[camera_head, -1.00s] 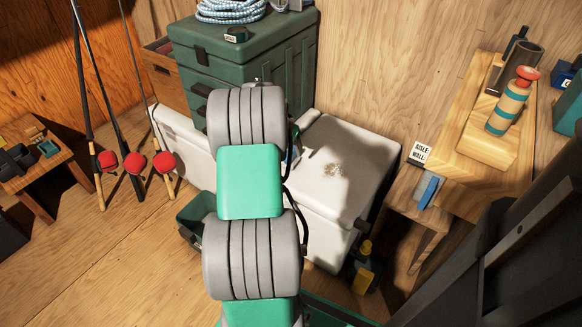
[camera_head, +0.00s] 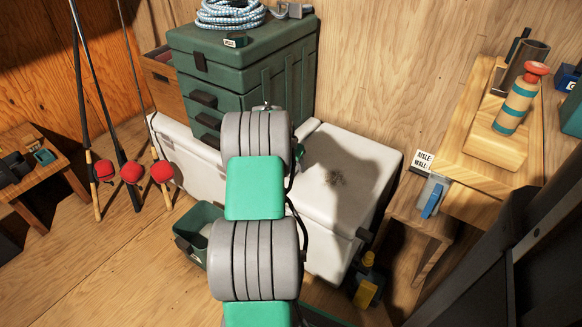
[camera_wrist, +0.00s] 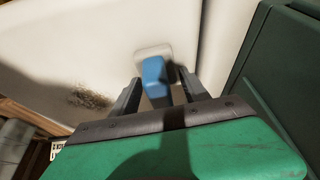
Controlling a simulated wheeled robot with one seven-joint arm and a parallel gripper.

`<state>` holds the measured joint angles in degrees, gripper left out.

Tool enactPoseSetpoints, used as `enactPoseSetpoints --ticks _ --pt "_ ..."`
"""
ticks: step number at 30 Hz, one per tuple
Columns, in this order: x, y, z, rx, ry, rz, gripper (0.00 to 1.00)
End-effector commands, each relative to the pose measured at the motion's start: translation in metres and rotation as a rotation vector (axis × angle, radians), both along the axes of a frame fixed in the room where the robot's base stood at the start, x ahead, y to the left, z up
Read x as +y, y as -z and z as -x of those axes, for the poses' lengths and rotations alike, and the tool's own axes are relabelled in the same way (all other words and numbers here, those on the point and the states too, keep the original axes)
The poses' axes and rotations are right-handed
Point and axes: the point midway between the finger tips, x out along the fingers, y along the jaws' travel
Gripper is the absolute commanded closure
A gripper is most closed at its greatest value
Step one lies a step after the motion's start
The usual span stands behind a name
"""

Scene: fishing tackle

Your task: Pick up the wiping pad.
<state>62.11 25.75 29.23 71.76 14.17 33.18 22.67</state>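In the wrist view, the wiping pad appears to be the piece with a blue handle (camera_wrist: 155,75) and a pale grey base (camera_wrist: 152,50), against the white chest. My gripper (camera_wrist: 158,78) is open, with one dark finger on each side of the blue handle. Gaps show between the handle and the fingers, so it is not gripped. In the head view, my arm covers the gripper and this pad. A speckled stain (camera_wrist: 90,98) marks the chest to the left of the pad; it also shows in the head view (camera_head: 335,178).
The white chest (camera_head: 325,235) stands beside a green drawer box (camera_head: 285,75). A wooden bench (camera_head: 455,150) at right carries a label (camera_head: 423,161) and has a blue item (camera_head: 432,198) at its edge. A yellow bottle (camera_head: 366,290) stands on the floor, right of the chest.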

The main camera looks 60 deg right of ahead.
Motion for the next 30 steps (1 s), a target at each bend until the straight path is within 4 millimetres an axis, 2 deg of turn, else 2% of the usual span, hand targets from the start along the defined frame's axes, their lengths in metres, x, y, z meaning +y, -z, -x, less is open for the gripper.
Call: enactPoseSetpoints --ticks 2,18,26,30 --pt "0.000 0.000 0.000 0.000 0.000 0.000 0.54" --pt "0.000 0.000 0.000 0.000 0.000 0.000 0.97" --pt "0.000 -0.002 0.000 -0.001 0.000 0.001 0.97" --pt "-0.001 -0.015 -0.001 -0.001 0.000 0.003 0.97"
